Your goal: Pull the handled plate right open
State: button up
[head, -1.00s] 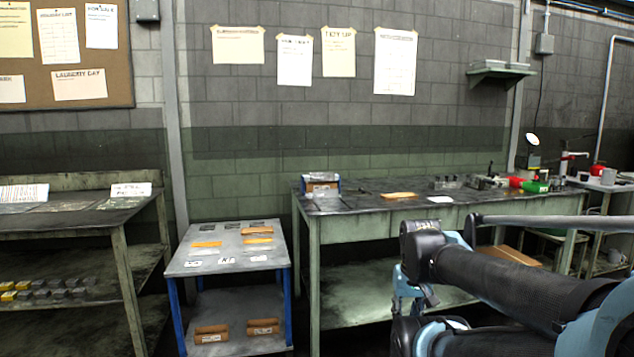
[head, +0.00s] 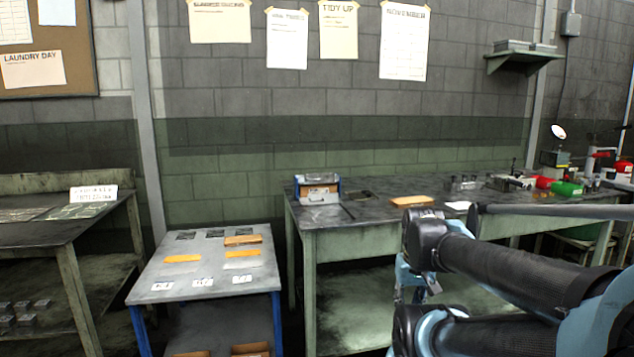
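A small blue-sided machine (head: 317,188) stands on the left end of the long workbench in the head view. A grey plate (head: 319,198) shows low on its front, with a brown part above it. I cannot make out a handle, or whether this is the handled plate; it is too small to tell. My arm's dark tubes and light blue joints fill the lower right, in front of the bench. My gripper cannot be made out, so its state does not show.
The long workbench (head: 375,222) bears an orange block (head: 411,201), metal parts and red and green bins (head: 566,188) further right. A low blue-legged table (head: 205,265) with orange blocks and white cards stands left of it. Dark floor shows between the benches.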

aim_at(319, 177)
jog(key=shift+w, duration=0.3)
jog(key=w+a+r+m+t+y, duration=0.2)
jog(key=w+a+r, duration=0.3)
jog(key=w, duration=0.5)
jog(key=w+a+r+m+t+y, duration=0.2)
jog(key=w+a+r+m+y, duration=0.1)
jog(key=w+r, duration=0.4)
jog(key=w+a+r+m+t+y, duration=0.2)
jog(key=w+a+r, duration=0.4)
jog(key=w, duration=0.6)
jog(key=shift+w+a+r+t+y, duration=0.2)
jog(key=shift+a+t+y, duration=0.05)
jog(key=shift+a+y, duration=0.25)
jog(key=shift+w+a+r+t+y, duration=0.15)
jog(key=shift+w+a+t+y, duration=0.1)
jog(key=shift+a+y, duration=0.2)
jog(key=w+r+m+t, duration=0.3)
jog(key=w+r+m, duration=0.1)
jog(key=w, duration=0.5)
jog(key=shift+y, duration=0.45)
jog(key=x, duration=1.7)
jog(key=shift+a, duration=0.35)
jog(key=shift+c, duration=0.4)
